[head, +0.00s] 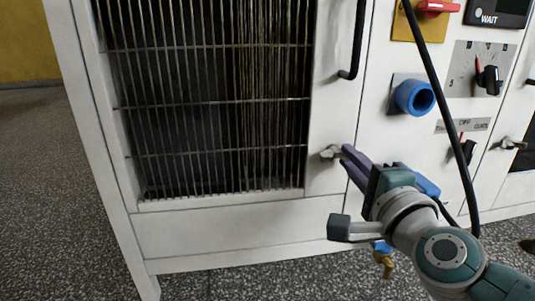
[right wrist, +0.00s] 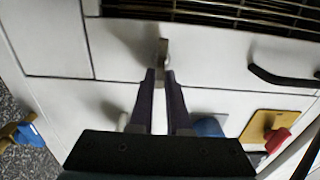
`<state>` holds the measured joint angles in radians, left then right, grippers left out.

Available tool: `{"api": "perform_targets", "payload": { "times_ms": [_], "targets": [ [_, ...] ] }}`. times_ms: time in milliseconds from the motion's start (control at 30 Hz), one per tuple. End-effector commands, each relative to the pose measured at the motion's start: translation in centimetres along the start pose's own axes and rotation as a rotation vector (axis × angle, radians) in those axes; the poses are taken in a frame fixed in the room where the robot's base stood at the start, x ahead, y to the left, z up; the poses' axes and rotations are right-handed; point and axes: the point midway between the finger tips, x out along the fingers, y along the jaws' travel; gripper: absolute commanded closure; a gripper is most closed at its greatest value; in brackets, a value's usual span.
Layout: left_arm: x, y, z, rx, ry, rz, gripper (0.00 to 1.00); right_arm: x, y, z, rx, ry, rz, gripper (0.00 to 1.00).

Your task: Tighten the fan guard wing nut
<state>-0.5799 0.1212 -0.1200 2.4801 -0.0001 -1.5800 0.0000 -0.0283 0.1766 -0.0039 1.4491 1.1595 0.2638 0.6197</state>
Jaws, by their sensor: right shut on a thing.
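The fan guard (head: 216,102) is a grille of thin metal bars in the white cabinet front. A small grey metal wing nut (head: 329,153) sits on the white panel just right of the guard's lower right part. My right gripper (head: 345,152) reaches it from the right, with its dark purple fingers closed at it. In the right wrist view the wing nut (right wrist: 163,48) stands between and beyond the fingertips (right wrist: 161,73), which are shut on it. The fingers hide part of the nut. My left gripper is in neither view.
A blue round socket (head: 414,97), a black handle (head: 354,40) and rotary switches (head: 488,79) are on the panel around my gripper. A black cable (head: 432,75) hangs in front of the panel. A brass-and-blue valve (head: 383,257) is low down. The speckled floor (head: 60,200) at left is clear.

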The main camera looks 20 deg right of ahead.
Motion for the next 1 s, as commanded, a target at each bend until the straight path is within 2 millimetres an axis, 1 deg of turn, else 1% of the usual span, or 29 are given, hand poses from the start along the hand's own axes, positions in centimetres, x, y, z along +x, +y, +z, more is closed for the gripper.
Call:
{"api": "perform_targets", "payload": {
  "times_ms": [300, 333, 600, 867, 967, 1000],
  "targets": [
    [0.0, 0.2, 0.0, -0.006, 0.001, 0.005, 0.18, 0.0, 0.1, 0.0, 0.005, 0.0, 0.002, 1.0],
    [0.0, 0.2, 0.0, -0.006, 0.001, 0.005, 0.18, 0.0, 0.1, 0.0, 0.005, 0.0, 0.002, 0.84],
    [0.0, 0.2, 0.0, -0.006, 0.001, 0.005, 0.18, 0.0, 0.0, 0.0, 0.003, 0.0, 0.001, 0.55],
    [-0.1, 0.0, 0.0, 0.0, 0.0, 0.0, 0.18, -0.2, 0.0, 0.0, 0.001, 0.0, 0.001, 0.55],
    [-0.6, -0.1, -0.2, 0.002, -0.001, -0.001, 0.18, -1.1, -0.1, 0.0, 0.001, -0.002, 0.003, 0.55],
    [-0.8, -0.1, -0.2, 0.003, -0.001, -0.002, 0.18, -1.7, -0.1, 0.0, 0.0, -0.001, 0.005, 0.55]
  ]
}}
